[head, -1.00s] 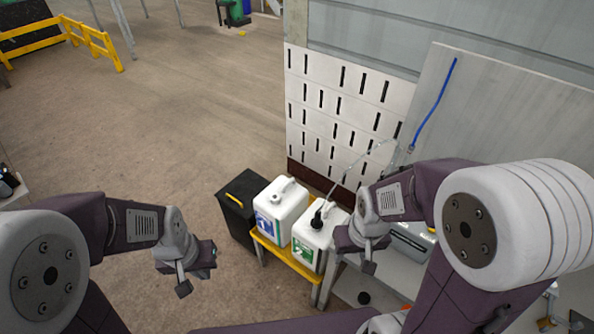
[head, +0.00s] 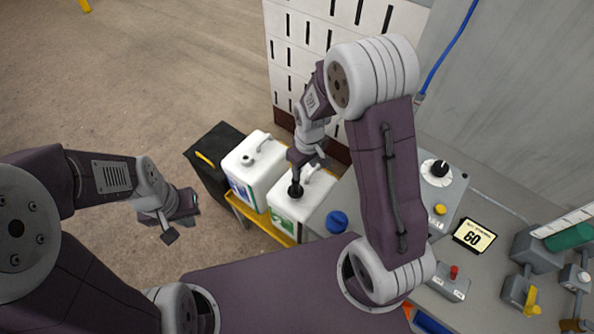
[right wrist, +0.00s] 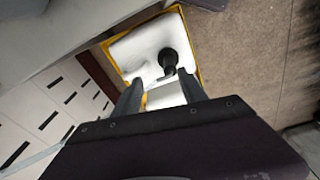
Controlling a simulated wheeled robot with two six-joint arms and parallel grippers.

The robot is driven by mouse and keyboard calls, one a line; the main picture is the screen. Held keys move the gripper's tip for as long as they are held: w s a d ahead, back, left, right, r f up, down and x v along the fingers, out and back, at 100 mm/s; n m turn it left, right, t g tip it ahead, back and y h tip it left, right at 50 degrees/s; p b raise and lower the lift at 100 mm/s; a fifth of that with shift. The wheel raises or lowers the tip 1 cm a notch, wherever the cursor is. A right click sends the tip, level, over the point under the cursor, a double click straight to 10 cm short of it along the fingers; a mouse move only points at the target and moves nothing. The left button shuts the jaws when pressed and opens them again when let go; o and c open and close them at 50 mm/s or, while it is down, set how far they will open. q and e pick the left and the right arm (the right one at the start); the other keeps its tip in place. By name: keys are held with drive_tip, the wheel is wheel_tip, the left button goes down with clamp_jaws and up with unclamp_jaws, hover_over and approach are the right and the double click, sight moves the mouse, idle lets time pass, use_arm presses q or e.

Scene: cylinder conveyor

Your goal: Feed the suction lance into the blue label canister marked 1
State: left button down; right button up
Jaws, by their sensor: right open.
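The white canister with the blue label (head: 250,165) stands on the left of a yellow-edged stand, its top opening visible; its mark is not readable now. The white canister with the green label (head: 288,212) stands beside it on the right. The suction lance's black head (head: 296,188) sits at the green-label canister's top opening; it also shows in the right wrist view (right wrist: 168,62). My right gripper (head: 304,160) is just above the green-label canister, beside the lance head, open and with nothing visibly held. My left gripper (head: 182,216) is open and empty, left of the canisters.
A black bin (head: 208,160) with a yellow handle stands left behind the canisters. At the right, a grey bench holds a blue knob-like item (head: 337,222), a yellow display (head: 474,236) and a red button box (head: 452,280). A slotted white panel (head: 300,50) stands behind. The left floor is clear.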

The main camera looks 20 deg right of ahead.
sight(296, 187)
drive_tip(key=a+f+n+p, duration=0.1)
drive_tip(key=f, duration=0.1)
drive_tip(key=w+a+f+n+g+p, duration=0.1)
drive_tip(key=shift+w+a+f+p, duration=0.1)
drive_tip(key=shift+w+f+p, duration=0.05)
drive_tip(key=shift+f+p, duration=0.25)
drive_tip(key=shift+f, duration=0.65)
wheel_tip(296, 187, down, 8)
drive_tip(key=shift+a+f+p, duration=0.1)
drive_tip(key=shift+f+p, duration=0.15)
drive_tip(key=shift+p, duration=0.05)
drive_tip(key=shift+c, duration=0.3)
clamp_jaws()
drive_tip(key=c, duration=0.9)
unclamp_jaws()
clamp_jaws()
drive_tip(key=shift+r+p, duration=2)
drive_tip(key=shift+r, duration=0.55)
